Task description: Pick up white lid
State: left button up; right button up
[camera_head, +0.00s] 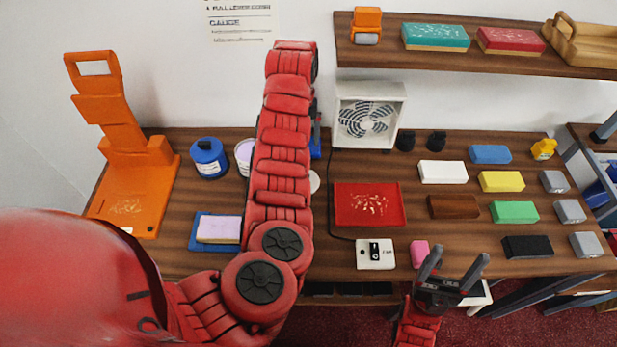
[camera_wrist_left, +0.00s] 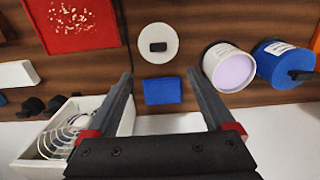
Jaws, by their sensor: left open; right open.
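The white lid (camera_wrist_left: 145,36), a round disc with a black knob, lies flat on the wooden counter in the left wrist view. In the head view only an edge of the white lid (camera_head: 315,182) shows beside my left arm, which hides the rest. My left gripper (camera_wrist_left: 160,74) is open and empty; in the wrist view its fingertips point toward the lid, with the lid just beyond them. In the head view the left gripper is mostly hidden behind its arm. My right gripper (camera_head: 455,258) is open and empty at the counter's front edge.
A white tub with lilac contents (camera_wrist_left: 222,66) and a blue tub (camera_wrist_left: 283,64) stand to one side, a white fan (camera_head: 369,112) and red tray (camera_head: 369,188) to the other. Several coloured blocks fill the counter's right.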

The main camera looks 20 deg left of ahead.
pick_arm(q)
notch_tip(320, 180, down, 11)
jog(key=b, duration=0.4)
jog(key=shift+a+f, duration=0.1)
jog(key=shift+f, duration=0.1)
jog(key=shift+w+f, duration=0.1)
jog(key=shift+f, duration=0.4)
jog(key=f, duration=0.1)
jog(key=f+p, duration=0.1)
jog(key=f, duration=0.1)
jog(key=shift+w+d+f+p, duration=0.1)
jog(key=shift+d+f+p, duration=0.15)
jog(key=shift+d+p, duration=0.1)
jog(key=shift+f, duration=0.45)
grip_shut()
jog(key=shift+r, duration=0.15)
